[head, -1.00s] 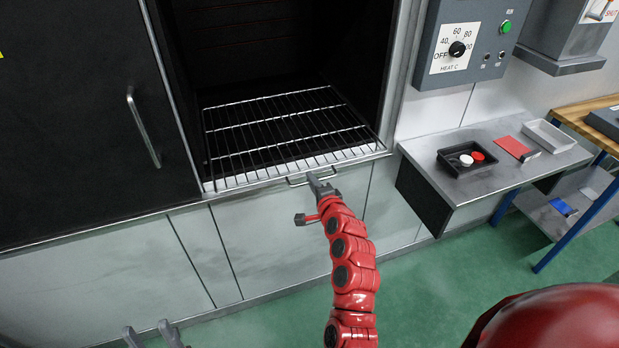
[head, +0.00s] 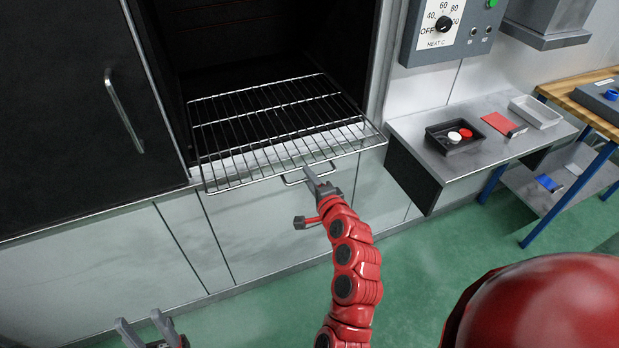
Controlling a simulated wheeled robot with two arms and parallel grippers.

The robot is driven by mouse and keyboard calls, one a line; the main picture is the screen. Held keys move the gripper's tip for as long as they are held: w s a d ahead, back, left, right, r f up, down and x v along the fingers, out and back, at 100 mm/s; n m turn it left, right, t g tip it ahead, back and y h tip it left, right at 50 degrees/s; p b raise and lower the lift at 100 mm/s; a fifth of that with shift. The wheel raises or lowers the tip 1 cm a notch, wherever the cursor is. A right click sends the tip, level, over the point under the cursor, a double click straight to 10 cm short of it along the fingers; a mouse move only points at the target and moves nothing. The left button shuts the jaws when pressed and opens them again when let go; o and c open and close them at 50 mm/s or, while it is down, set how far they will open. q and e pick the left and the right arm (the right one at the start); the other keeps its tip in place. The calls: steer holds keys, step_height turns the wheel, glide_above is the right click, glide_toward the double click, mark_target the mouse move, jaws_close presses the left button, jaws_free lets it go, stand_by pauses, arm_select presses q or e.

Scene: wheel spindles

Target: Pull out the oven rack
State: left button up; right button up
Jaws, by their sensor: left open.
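The oven rack (head: 270,125), a silver wire grid, sits part way out of the dark oven opening, its front edge beyond the sill. A small wire handle loop (head: 292,183) hangs at its front. My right gripper (head: 311,174) is at this loop with its fingers around the wire and appears shut on it; the fingertips are small and partly hidden. My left gripper (head: 141,328) is open and empty at the bottom left, well away from the rack. The back of the rack is in the dark interior.
The black oven door (head: 60,110) with a bar handle (head: 124,112) stands at left. At right, a metal shelf (head: 430,165) holds a black tray (head: 455,140) with red and white discs. A control box (head: 450,30) hangs above. Green floor in front is clear.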

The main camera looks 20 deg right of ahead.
steer(key=shift+o, duration=0.7)
steer(key=shift+s, duration=0.1)
steer(key=p+v, duration=0.9)
steer(key=v, duration=0.8)
steer(key=shift+s, duration=0.1)
